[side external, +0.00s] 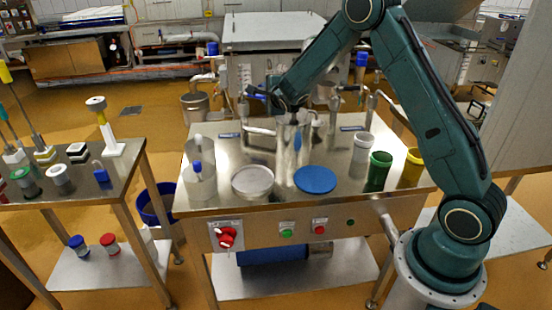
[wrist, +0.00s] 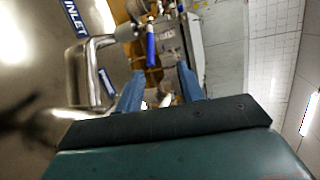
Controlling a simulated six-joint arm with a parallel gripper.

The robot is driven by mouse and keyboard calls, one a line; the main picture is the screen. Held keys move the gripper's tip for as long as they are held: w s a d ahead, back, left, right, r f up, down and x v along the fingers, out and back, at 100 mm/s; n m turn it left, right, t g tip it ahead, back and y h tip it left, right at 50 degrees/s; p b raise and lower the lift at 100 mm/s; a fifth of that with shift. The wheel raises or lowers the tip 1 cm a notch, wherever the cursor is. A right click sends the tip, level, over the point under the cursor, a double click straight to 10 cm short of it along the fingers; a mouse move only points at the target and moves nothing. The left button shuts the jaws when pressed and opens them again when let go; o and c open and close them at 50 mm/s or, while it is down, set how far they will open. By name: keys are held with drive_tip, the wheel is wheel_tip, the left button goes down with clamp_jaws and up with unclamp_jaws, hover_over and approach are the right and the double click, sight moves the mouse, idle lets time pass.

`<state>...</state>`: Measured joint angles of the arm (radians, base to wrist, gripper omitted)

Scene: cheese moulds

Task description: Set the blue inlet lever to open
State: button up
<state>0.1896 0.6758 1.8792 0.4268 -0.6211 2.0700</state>
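The blue inlet lever (wrist: 150,46) shows in the wrist view as a blue handle on a metal valve, beyond my fingertips. It lies nearly upright in the picture, its near end pointing down toward the gap between the fingers. My gripper (wrist: 160,71) is open, with bare space between its two blue-grey fingers. The lever lines up nearer the left finger; I see no contact. In the side external view my gripper (side external: 263,92) is above the back left of the steel table, by the inlet pipe (side external: 260,131). I cannot separate the lever from my fingers there.
An inlet label (wrist: 73,17) lies left of the bent pipe (wrist: 82,70) in the wrist view. On the steel table (side external: 218,188) stand a blue disc (side external: 315,180), a green cup (side external: 379,172) and a yellow cup (side external: 411,168). A tall steel vessel (side external: 293,145) stands under my arm.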

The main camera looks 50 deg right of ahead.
drive_tip(key=shift+s+a+r, duration=0.1)
drive_tip(key=shift+s+a, duration=0.2)
drive_tip(key=shift+s, duration=0.4)
drive_tip(key=shift+s+a+r, duration=0.1)
drive_tip(key=shift+s+a, duration=0.25)
drive_tip(key=shift+s, duration=0.4)
drive_tip(key=shift+s+a, duration=0.3)
drive_tip(key=shift+s, duration=0.4)
drive_tip(key=shift+w, duration=0.1)
clamp_jaws()
drive_tip(key=w+a+r+n+g+y, duration=0.1)
drive_tip(key=w+n+g, duration=0.2)
drive_tip(key=n, duration=1)
drive_tip(key=w+a+n+g+y, duration=0.1)
drive_tip(key=w+n+g, duration=0.2)
drive_tip(key=n, duration=1)
drive_tip(key=shift+w+r+n+y, duration=0.3)
drive_tip(key=shift+w+r+y, duration=0.1)
drive_tip(key=shift+w, duration=0.1)
